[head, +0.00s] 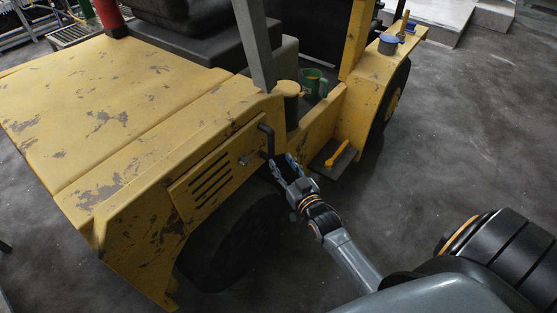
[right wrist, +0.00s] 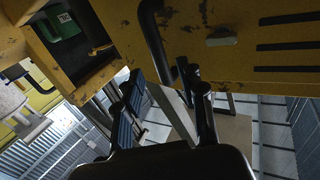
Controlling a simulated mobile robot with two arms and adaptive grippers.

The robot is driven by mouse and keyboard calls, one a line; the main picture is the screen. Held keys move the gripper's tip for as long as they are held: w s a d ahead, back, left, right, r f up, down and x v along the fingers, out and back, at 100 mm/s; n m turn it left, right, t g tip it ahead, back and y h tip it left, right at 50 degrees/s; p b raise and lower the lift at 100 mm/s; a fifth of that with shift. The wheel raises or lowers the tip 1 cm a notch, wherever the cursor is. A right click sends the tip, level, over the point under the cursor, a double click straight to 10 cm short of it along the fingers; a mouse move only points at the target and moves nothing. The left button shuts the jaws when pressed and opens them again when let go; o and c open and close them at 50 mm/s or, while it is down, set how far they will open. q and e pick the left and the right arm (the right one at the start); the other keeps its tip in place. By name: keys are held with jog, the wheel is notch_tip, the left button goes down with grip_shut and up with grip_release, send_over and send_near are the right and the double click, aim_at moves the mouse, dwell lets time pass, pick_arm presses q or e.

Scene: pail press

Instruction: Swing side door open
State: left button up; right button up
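The side door (head: 215,172) is a worn yellow panel with dark slots on the flank of a yellow forklift-like vehicle. It looks flush with the body. A black bar handle (head: 266,138) stands at its right end, with a small grey latch (head: 245,159) to its left. In the right wrist view, the handle (right wrist: 152,38), the grey latch (right wrist: 221,38) and the door slots (right wrist: 290,45) show near the top. My right gripper (head: 283,164) is open, just right of the handle's lower end; whether it touches is unclear. My left gripper is out of view.
A step (head: 329,165) with a yellow tool (head: 337,153) juts out right of my gripper. A dark wheel (head: 228,245) sits below the door. The grey floor (head: 450,130) to the right is clear.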

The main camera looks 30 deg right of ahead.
aim_at(273, 148)
pick_arm(q)
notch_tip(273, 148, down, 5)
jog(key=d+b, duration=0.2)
jog(key=b, duration=0.3)
pick_arm(e)
jog(key=w, duration=0.7)
jog(key=shift+d+f, duration=0.3)
jog(key=shift+d, duration=0.1)
jog(key=shift+w+r, duration=0.15)
jog(key=shift+w, duration=0.15)
jog(key=shift+c, duration=0.6)
jog(key=shift+p, duration=0.35)
grip_shut()
jog(key=shift+s+d+r+p, duration=0.1)
jog(key=shift+s+p, duration=0.2)
jog(key=shift+s, duration=0.05)
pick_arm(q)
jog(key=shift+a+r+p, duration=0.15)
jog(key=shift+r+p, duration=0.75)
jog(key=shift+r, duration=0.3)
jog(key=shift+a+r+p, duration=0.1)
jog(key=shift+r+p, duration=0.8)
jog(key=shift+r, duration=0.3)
pick_arm(e)
jog(key=s, duration=0.7)
jog(key=shift+s+d, duration=0.25)
jog(key=shift+d, duration=0.05)
jog(key=shift+r, duration=0.1)
